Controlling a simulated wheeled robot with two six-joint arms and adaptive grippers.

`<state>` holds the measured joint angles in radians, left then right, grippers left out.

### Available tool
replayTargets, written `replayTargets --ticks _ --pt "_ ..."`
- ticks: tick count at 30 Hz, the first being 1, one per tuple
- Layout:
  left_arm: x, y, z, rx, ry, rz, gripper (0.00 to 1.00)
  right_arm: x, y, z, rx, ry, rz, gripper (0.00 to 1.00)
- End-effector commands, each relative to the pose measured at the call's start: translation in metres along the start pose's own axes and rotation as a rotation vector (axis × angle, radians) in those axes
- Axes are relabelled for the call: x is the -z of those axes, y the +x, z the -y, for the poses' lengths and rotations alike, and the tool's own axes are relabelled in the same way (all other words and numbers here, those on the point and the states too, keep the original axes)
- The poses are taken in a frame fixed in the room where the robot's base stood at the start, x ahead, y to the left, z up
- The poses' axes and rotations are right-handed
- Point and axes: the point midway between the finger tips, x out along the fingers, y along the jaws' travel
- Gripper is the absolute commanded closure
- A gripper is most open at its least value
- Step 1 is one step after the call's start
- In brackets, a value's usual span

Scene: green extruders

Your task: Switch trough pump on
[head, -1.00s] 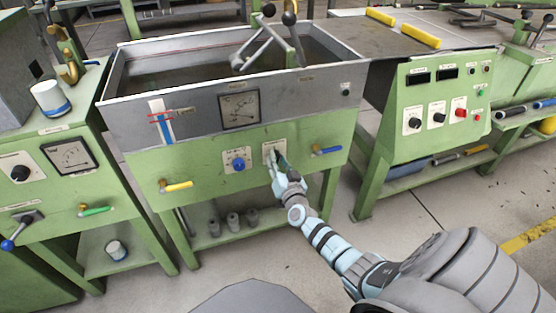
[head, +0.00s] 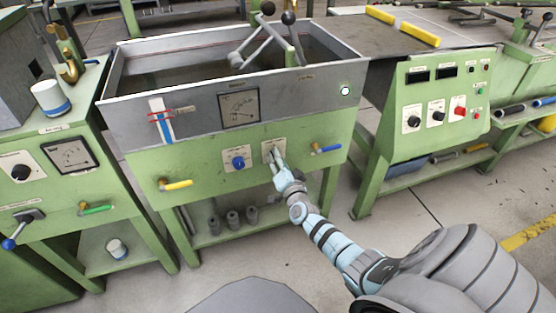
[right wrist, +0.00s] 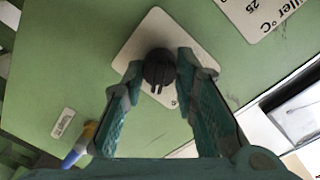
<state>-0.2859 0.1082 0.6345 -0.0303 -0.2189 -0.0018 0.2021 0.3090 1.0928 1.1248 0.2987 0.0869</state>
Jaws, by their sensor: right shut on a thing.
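The trough (head: 190,112) is a grey open basin on a green bench. Its pump switch is a black rotary knob (right wrist: 159,70) on a white plate (head: 268,155) on the green front panel, seen clearly in the right wrist view. My right gripper (head: 275,158) reaches the plate and hides most of the knob in the head view. In the right wrist view its fingers (right wrist: 158,78) are shut on the knob from both sides. A round lamp (head: 345,90) at the trough's right end is lit white. My left gripper is not in view.
A blue knob (head: 238,163) is left of the switch; a blue-handled valve (head: 326,149) is to its right. A yellow-handled valve (head: 176,186) is further left. A control panel (head: 440,102) stands at right. Floor in front is clear.

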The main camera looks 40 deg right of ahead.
Motion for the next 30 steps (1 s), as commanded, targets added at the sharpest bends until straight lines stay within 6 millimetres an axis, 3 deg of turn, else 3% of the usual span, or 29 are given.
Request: replayTargets --ticks 7,8,11,22,26,30 --pt "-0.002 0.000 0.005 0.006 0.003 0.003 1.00 -0.001 -0.001 -0.001 -0.002 0.001 0.002 1.00" --pt "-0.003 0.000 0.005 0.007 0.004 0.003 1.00 -0.001 -0.001 -0.001 -0.002 0.001 0.002 0.70" --pt "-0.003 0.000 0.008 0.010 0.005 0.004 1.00 -0.001 0.000 -0.001 -0.002 0.001 0.002 0.54" --pt "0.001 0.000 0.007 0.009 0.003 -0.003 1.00 -0.001 -0.005 -0.001 0.000 0.001 0.000 0.53" --pt "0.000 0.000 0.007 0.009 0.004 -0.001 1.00 -0.001 -0.029 -0.001 -0.001 0.002 0.004 0.53" --pt "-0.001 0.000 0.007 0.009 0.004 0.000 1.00 -0.002 -0.071 -0.001 -0.001 0.000 0.005 0.53"
